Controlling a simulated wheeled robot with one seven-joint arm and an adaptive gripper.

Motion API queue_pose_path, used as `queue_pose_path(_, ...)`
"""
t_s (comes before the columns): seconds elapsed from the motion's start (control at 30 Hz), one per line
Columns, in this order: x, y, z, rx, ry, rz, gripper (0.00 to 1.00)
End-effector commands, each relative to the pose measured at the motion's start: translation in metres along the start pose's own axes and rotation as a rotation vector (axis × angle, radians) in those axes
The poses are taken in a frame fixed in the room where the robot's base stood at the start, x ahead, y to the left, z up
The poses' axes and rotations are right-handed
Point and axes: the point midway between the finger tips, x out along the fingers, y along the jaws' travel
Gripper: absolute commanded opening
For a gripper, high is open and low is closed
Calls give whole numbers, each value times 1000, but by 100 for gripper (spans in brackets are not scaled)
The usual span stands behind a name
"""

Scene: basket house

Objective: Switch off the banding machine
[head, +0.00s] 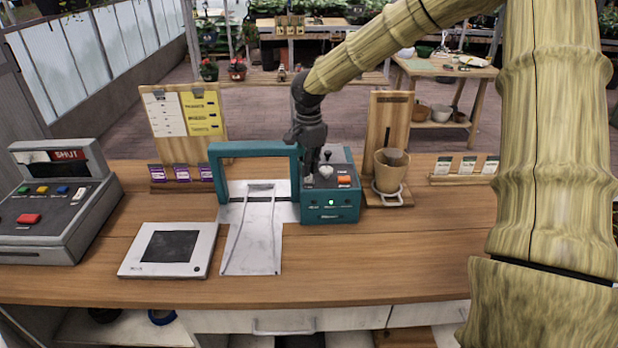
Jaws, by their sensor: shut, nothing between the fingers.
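The banding machine is a teal arch (253,150) joined to a teal control box (332,213) on the wooden counter. The box's top carries a pale knob (326,172), a small dark-tipped lever (327,155) and an orange button (344,180). A small green light (331,202) glows on its front face. My gripper (309,182) points down over the left part of the box's top, just left of the pale knob. It is shut and empty. I cannot tell whether its tips touch the box. The gripper hides that part of the panel.
A grey register (60,222) with a "SHUT" display and a flat white scale (170,250) stand left. A metal chute (252,245) runs through the arch. A pot on a wooden stand (391,172) is close right of the box. The counter front right (410,250) is clear.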

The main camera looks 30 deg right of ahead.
Motion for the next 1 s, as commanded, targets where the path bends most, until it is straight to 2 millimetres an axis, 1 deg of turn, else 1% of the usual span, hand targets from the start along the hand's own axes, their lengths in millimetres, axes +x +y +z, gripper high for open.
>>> queue_pose_path(1.0, 8, 0, 0, 0, 0, 0, 0)
